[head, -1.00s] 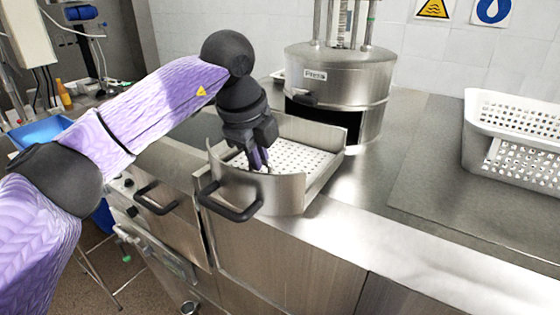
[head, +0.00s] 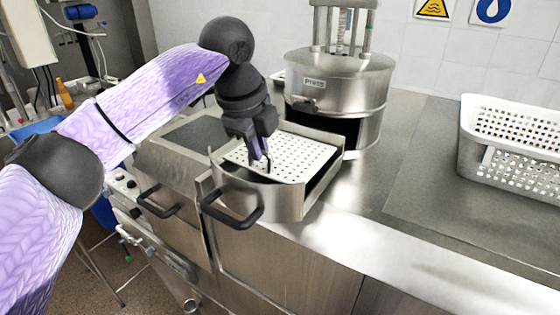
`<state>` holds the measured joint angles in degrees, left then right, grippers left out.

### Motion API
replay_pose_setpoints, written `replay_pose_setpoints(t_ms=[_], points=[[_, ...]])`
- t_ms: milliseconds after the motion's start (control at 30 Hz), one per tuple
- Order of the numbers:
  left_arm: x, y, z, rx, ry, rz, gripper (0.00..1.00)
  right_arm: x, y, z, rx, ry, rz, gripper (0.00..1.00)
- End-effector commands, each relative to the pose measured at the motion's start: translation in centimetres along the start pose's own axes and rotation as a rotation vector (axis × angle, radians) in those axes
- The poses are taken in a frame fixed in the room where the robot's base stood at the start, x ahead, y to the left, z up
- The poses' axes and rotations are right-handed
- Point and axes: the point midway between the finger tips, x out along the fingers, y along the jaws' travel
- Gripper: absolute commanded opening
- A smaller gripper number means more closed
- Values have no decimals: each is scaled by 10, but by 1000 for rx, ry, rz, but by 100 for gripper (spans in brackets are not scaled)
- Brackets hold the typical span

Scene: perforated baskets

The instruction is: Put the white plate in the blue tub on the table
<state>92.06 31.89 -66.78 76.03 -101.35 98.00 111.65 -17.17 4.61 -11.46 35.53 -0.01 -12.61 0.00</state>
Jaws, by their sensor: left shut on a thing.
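The white plate (head: 290,155) is flat and full of holes. It is in the open metal drawer (head: 285,200) below the press, and a dark gap shows under its near edge. My left gripper (head: 258,160) points down and is shut on the plate's near left edge. The fingers partly hide the edge there. A blue tub (head: 38,128) shows at the far left, mostly hidden behind my left arm. My right gripper is out of view.
The steel press (head: 338,90) stands behind the drawer. White perforated baskets (head: 510,140) sit on the counter at the right. The counter (head: 400,200) between is clear. A black handle (head: 232,210) sticks out from the drawer front.

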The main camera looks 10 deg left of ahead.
Motion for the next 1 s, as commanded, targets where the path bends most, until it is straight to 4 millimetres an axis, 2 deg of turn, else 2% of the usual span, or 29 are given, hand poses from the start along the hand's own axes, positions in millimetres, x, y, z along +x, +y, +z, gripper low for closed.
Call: replay_pose_setpoints(t_ms=[667,1000], points=[[-48,-15,0,0,0,-1,0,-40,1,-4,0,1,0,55],[-48,-15,0,0,0,-1,0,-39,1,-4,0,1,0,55]])
